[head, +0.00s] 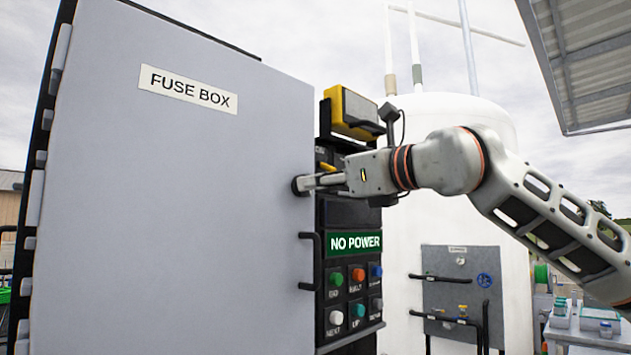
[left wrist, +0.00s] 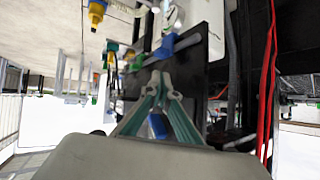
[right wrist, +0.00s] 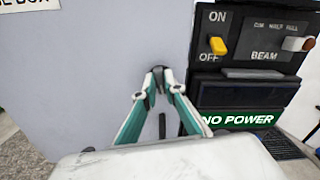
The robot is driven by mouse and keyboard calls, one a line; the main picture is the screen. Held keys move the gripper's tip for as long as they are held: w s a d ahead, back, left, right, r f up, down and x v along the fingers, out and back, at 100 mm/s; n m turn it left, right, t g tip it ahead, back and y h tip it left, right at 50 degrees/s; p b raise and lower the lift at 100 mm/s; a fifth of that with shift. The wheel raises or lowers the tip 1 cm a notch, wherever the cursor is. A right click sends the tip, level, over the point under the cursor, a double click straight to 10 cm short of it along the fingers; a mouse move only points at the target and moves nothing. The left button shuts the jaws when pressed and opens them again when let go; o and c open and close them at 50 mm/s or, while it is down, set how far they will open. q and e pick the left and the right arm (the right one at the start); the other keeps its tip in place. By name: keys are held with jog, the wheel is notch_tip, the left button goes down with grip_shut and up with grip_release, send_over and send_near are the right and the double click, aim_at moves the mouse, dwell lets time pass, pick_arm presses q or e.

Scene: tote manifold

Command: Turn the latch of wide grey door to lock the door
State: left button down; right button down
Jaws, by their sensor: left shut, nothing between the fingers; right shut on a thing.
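The wide grey door (head: 170,220), labelled FUSE BOX, fills the left of the head view and looks closed or nearly so. It also shows in the right wrist view (right wrist: 110,50). The small dark latch (head: 297,186) sits near the door's right edge. My right gripper (head: 305,183) reaches in from the right and is shut on the latch. In the right wrist view its fingertips (right wrist: 158,82) meet around the latch and hide most of it. My left gripper (left wrist: 160,85) is shut and empty; it is outside the head view.
A black handle (head: 310,262) stands out below the latch. To its right is a control panel with a NO POWER sign (head: 355,243), several coloured buttons and a yellow ON/OFF switch (right wrist: 217,46). Blue-handled valves (left wrist: 175,44) and red cables (left wrist: 267,85) are near my left gripper.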

jog(key=shift+s+a+f+n+p, duration=0.1)
jog(key=shift+n+p, duration=0.45)
jog(key=shift+n, duration=3.3)
jog(key=shift+s+f+n+p, duration=0.1)
jog(key=shift+n+p, duration=0.4)
jog(key=shift+n, duration=3.35)
jog(key=c, duration=2.1)
grip_release()
